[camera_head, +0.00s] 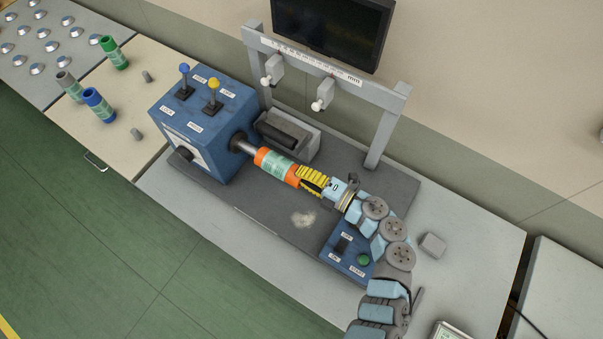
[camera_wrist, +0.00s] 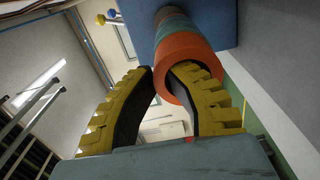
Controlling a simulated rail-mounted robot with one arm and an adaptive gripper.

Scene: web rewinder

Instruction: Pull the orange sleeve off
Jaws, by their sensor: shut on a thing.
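The orange sleeve (camera_head: 276,164), with a pale green label band, sits at the end of the grey shaft (camera_head: 242,144) that sticks out of the blue machine housing (camera_head: 200,132). A bare length of shaft shows between housing and sleeve. My gripper (camera_head: 304,177), with yellow ribbed fingers, is shut on the sleeve's free end. In the wrist view the sleeve's open, hollow end (camera_wrist: 185,50) faces me. One finger lies at its left outer side and the other overlaps the rim at the right. Whether that finger is inside the bore I cannot tell.
A grey gantry frame (camera_head: 388,125) with two white-tipped stops stands behind the sleeve. A blue button box (camera_head: 346,252) stands in front, below my wrist. The benchtop at right is mostly clear.

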